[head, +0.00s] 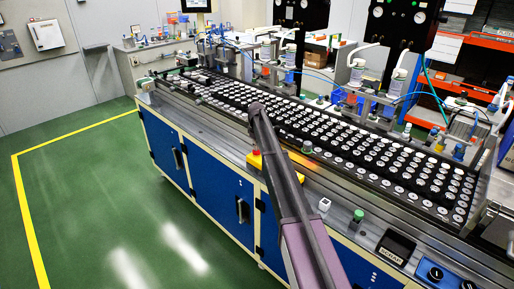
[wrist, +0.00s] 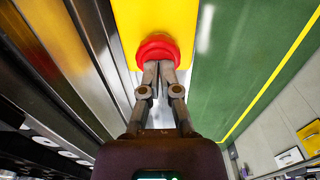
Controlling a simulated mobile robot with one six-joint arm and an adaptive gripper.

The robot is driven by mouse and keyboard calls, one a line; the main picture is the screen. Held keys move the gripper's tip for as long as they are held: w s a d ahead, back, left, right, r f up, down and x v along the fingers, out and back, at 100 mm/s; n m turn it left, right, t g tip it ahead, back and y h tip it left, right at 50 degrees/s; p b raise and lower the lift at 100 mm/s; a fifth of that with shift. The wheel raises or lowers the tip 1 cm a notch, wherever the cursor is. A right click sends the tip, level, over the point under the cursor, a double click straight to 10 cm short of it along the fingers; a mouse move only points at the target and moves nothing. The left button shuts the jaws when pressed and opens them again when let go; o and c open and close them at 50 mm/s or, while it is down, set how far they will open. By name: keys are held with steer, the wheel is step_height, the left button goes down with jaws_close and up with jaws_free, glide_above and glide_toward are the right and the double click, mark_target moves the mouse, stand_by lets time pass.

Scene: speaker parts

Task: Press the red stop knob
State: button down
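The red stop knob (wrist: 158,46) is round and sits on a yellow box (wrist: 125,20), seen in the wrist view. My gripper (wrist: 159,68) is shut, its two fingers side by side with nothing seen between them. The fingertips overlap the near part of the knob in the wrist view; I cannot tell whether they touch it. In the head view the yellow box (head: 254,160) shows at the front edge of the machine, partly behind my arm. The knob and my gripper cannot be made out there.
The long machine bench (head: 215,120) carries rows of white round parts (head: 345,140). A green button (head: 358,214), a white switch (head: 324,204) and a dark display (head: 396,246) stand along its front edge. Green floor (head: 110,190) lies open in front.

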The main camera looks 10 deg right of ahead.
steer(key=shift+s, duration=0.45)
steer(key=shift+d+p, duration=0.1)
steer(key=shift+p, duration=0.25)
steer(key=shift+w+r+p, duration=0.35)
steer(key=shift+r+p, duration=0.4)
steer(key=shift+p, duration=0.15)
step_height(320, 180, up, 12)
steer(key=p, duration=1.2)
steer(key=shift+r, duration=0.25)
steer(key=shift+w, duration=0.1)
steer(key=s+f+m+b, duration=0.2)
steer(key=s, duration=1.3)
steer(key=s+f+m+b, duration=0.2)
steer(key=s+f+b, duration=0.1)
steer(key=s, duration=1.2)
steer(key=s+f+m+b, duration=0.2)
steer(key=s+f+m, duration=0.1)
steer(key=s, duration=1.2)
steer(key=shift+s+b, duration=0.3)
steer(key=shift+s, duration=0.1)
